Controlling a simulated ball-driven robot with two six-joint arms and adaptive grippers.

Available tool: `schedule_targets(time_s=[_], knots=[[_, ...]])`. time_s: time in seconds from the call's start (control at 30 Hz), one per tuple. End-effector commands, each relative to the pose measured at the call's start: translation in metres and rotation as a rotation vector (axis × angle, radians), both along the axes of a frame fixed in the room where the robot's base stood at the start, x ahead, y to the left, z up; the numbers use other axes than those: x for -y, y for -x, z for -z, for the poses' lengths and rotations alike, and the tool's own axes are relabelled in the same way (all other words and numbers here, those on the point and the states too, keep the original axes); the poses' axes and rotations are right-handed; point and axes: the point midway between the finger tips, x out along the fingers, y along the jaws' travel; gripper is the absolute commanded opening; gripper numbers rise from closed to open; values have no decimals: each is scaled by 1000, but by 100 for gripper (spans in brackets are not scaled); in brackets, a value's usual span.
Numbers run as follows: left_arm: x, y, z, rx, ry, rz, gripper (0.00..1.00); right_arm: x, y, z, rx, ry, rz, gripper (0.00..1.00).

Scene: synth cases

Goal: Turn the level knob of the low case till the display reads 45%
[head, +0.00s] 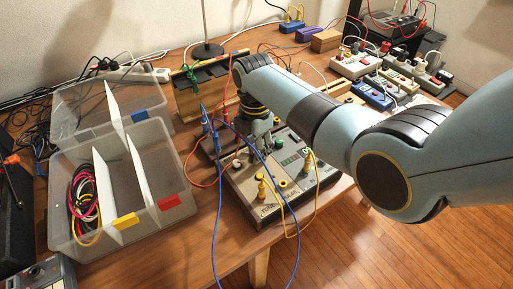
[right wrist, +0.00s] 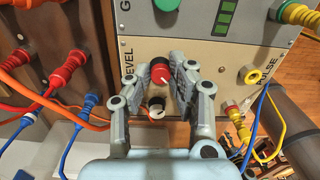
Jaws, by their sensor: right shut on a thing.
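The low case (head: 251,212) is a beige and dark panel box near the table's front edge. In the right wrist view its panel (right wrist: 205,58) bears the word LEVEL beside a red knob (right wrist: 160,72) with a white pointer line. My right gripper (right wrist: 161,84) has a finger on either side of this knob, shut on it. In the head view the right gripper (head: 260,136) reaches down onto the case, and the knob is hidden. My left gripper is out of view.
Yellow plugs (head: 262,187) and blue, red and yellow cables loop around the case. A clear divided box (head: 170,215) stands left. Power strips (head: 352,66) stand at the back right.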

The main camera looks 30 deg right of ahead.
Motion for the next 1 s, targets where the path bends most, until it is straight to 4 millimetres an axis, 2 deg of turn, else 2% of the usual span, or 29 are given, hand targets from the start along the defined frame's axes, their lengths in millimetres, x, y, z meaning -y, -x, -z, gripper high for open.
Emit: schedule_targets(time_s=[0.47,1.0], knots=[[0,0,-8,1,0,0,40,0,1,-1,-3,0,82,0],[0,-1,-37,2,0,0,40,1,0,-2,-4,1,545,0]])
